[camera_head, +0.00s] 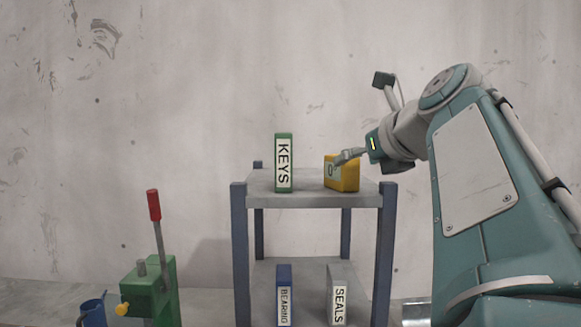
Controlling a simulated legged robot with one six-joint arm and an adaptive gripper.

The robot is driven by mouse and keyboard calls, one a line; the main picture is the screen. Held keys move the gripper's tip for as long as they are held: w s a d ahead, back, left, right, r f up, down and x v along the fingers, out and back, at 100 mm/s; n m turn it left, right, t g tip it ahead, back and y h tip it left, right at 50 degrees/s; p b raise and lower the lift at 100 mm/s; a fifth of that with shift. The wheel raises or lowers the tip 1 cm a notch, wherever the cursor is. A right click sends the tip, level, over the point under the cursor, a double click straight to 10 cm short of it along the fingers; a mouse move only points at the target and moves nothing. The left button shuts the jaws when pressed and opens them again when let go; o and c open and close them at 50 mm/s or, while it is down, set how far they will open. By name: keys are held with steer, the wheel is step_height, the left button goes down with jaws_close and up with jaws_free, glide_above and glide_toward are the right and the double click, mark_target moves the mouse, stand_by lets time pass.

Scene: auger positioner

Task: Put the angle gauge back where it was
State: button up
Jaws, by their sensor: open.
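The angle gauge appears to be the yellow box (345,178) with a pale face marked like a "0". It sits on the right part of the top shelf (307,198) of a rack. My gripper (345,158) reaches in from the right, and its fingers are open at the upper part of the yellow box, overlapping it in the view. I cannot tell whether the fingers touch the box or straddle it. Part of the box's top is hidden behind the fingers.
A green box labelled KEYS (283,163) stands upright left of the yellow box, with a gap between. On the lower shelf stand a blue BEARING box (284,295) and a grey SEALS box (342,294). A green machine with a red-handled lever (154,206) stands left of the rack.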

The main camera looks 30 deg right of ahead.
steer(key=v, duration=0.7)
stand_by(0.3)
